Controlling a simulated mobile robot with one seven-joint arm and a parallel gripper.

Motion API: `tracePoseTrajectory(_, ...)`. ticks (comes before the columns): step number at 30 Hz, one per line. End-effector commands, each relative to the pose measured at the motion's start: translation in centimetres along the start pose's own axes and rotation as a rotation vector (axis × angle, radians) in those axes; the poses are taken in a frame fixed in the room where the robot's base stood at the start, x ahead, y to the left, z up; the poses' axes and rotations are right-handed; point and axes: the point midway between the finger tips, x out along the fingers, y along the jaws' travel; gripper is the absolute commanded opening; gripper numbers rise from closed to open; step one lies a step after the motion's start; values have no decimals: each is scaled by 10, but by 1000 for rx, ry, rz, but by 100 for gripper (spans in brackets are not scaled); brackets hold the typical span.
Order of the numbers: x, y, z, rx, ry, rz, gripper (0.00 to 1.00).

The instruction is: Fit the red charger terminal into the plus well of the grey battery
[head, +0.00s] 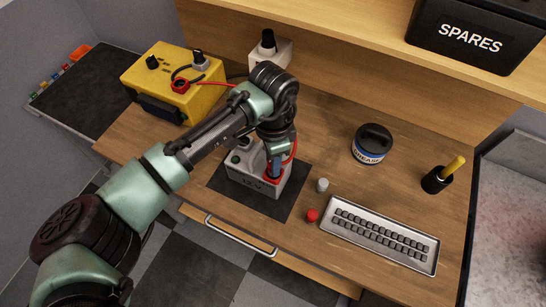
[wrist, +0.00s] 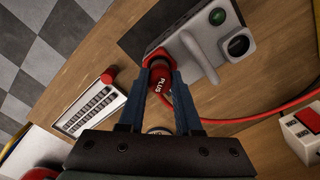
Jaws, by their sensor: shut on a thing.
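The grey battery (head: 249,188) stands on a dark mat at the middle of the bench. In the wrist view the battery (wrist: 186,46) shows a handle, a green spot and a dark round well (wrist: 238,45) at its far end. My gripper (head: 274,164) points down over the battery's right end. In the wrist view its blue fingers (wrist: 161,82) are shut on the red charger terminal (wrist: 160,84), marked PLUS. The terminal is at a red ring (wrist: 158,54) on the battery's near end. The fingers hide part of this; I cannot tell how deep it sits.
A yellow charger (head: 166,92) stands at the back left, with a red cable (head: 212,84) running from it. A red cap (head: 312,215), a grey cap (head: 322,185) and a metal tray (head: 380,234) lie right of the mat (head: 286,206). A grease tub (head: 372,144) stands farther back.

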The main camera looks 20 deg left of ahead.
Motion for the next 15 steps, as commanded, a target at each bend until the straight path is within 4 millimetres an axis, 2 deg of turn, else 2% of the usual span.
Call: tracePoseTrajectory(15,14,0,0,1,0,0,0)
